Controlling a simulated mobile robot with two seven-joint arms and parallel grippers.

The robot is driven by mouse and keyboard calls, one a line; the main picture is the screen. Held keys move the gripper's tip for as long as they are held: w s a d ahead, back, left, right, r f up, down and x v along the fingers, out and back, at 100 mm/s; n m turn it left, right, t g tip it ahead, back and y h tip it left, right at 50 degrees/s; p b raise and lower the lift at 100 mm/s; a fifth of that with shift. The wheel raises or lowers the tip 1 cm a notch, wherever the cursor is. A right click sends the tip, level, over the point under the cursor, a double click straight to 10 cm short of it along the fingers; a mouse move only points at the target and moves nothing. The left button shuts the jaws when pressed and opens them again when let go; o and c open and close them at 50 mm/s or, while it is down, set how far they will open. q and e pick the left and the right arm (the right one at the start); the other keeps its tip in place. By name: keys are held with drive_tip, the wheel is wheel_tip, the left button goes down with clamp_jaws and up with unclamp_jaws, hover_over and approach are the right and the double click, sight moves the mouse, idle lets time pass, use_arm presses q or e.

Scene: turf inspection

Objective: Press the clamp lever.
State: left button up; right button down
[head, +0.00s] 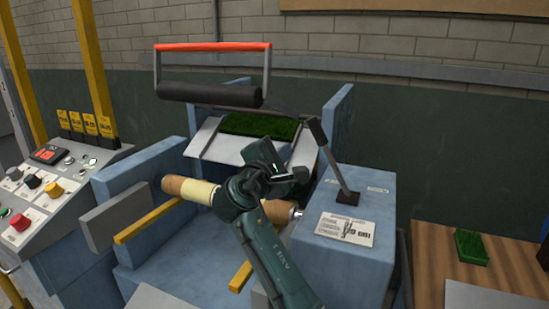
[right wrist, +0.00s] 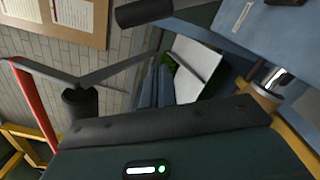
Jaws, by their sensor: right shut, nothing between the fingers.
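The clamp lever (head: 335,163) stands on top of the blue housing at the right, a metal rod with a black grip, leaning up and to the left. A small label plate (head: 345,229) lies on the housing in front of its base. My right gripper (head: 300,174) is shut and empty, just left of the lever and below its grip in the head view. I cannot tell whether they touch. In the right wrist view a dark cylinder (right wrist: 143,12) at the top may be the lever's grip. My left gripper is not in view.
A dark roller (head: 210,95) under a red-topped handle (head: 213,46) hangs behind. Green turf (head: 258,125) lies behind my arm, and a tan roll (head: 190,190) is partly hidden by it. A control panel (head: 50,185) stands left; a wooden table (head: 480,285) with a turf piece (head: 471,246) stands right.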

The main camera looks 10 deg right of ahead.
sight(330, 156)
use_arm(q)
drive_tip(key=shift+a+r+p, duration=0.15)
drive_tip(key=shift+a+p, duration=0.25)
drive_tip(key=shift+p, duration=0.3)
use_arm(e)
drive_tip(key=shift+d+r, duration=0.3)
drive_tip(key=shift+d, duration=0.4)
drive_tip(key=shift+d+r, duration=0.35)
drive_tip(key=shift+d, duration=0.4)
drive_tip(key=shift+d+r, duration=0.3)
drive_tip(key=shift+d, duration=0.4)
